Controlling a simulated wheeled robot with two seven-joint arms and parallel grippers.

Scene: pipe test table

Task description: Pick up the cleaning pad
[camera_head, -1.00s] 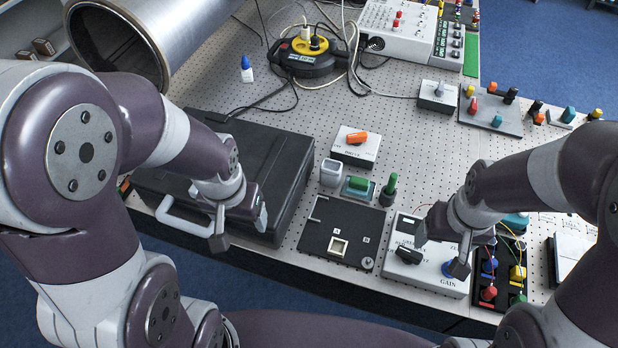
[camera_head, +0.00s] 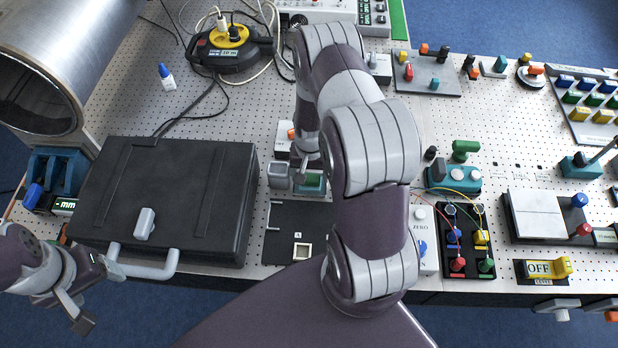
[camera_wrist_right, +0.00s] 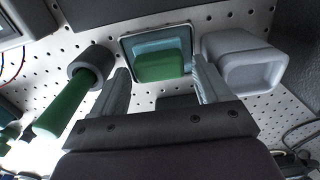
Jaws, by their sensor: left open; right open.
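The cleaning pad seems to be the green block on a teal layer in a dark-rimmed holder; in the right wrist view the green pad (camera_wrist_right: 163,66) lies straight ahead, between my open fingers in the picture. In the head view the pad (camera_head: 313,181) is partly hidden by my right arm. My right gripper (camera_wrist_right: 160,78) is open and empty, close to the pad; I cannot tell whether it touches. In the head view its fingers (camera_head: 301,172) are partly hidden. My left gripper (camera_head: 98,297) is open and empty at the lower left, near the case's handle.
A grey hollow box (camera_wrist_right: 240,62) stands right beside the pad in the wrist view, and a green-handled tool in a round holder (camera_wrist_right: 72,105) on the other side. A black case (camera_head: 170,195) lies left; a black board (camera_head: 290,220) lies in front of the pad.

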